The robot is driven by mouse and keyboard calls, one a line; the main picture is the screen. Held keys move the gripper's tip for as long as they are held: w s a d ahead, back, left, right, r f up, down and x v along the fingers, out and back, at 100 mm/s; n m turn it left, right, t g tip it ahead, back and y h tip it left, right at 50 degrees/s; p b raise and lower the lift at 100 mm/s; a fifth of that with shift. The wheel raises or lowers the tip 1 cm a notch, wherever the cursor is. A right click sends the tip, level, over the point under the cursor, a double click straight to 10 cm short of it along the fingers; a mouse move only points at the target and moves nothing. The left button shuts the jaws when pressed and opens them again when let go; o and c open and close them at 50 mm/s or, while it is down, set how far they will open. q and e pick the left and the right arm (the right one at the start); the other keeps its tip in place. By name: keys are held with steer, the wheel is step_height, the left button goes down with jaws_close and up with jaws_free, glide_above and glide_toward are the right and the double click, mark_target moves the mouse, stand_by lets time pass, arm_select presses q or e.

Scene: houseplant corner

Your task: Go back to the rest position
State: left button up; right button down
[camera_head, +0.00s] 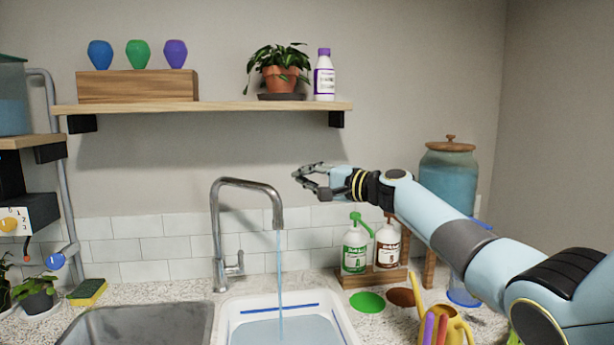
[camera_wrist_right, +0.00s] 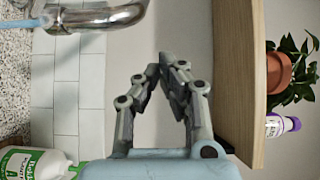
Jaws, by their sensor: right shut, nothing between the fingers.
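My right gripper (camera_head: 308,179) is shut and empty in the head view. It hangs in the air in front of the wall, below the right end of the shelf and to the right of the tap. In the right wrist view the fingertips of the gripper (camera_wrist_right: 167,72) are together with nothing between them. My right arm reaches in from the lower right. My left gripper is not in the head view.
The tap (camera_head: 247,185) runs water into a white basin (camera_head: 238,310). The wooden shelf (camera_head: 220,107) holds a potted plant (camera_head: 279,77) and a white bottle (camera_head: 324,80). A green-labelled bottle (camera_head: 355,250) stands below my gripper.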

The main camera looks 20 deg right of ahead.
stand_by(0.3)
steer(key=s+a+f+n+g+h, duration=0.1)
steer(key=s+a+f+n+g, duration=0.35)
steer(key=s+f, duration=0.65)
steer(key=s+a+f+n+g, duration=0.4)
steer(key=s+a+f+n, duration=0.2)
steer(key=s+f, duration=0.55)
steer(key=s+d+n+g+h, duration=0.15)
steer(key=s+d+h, duration=0.25)
steer(key=s, duration=1)
steer(key=s+d+n+g+h, duration=0.1)
steer(key=s+d+g+h, duration=0.2)
steer(key=s, duration=1.1)
steer(key=s+d+f+h+b, duration=0.2)
steer(key=f+b, duration=0.7)
steer(key=f, duration=2.8)
steer(key=s+d+f+g+b, duration=0.1)
steer(key=s+f+b, duration=0.5)
steer(key=s+f, duration=1.2)
step_height(320, 180, down, 3)
steer(key=shift+s+d+r+m+g+y+b, duration=0.2)
steer(key=shift+s+m+g+y+b, duration=0.1)
steer(key=shift+s+m+g+y, duration=0.1)
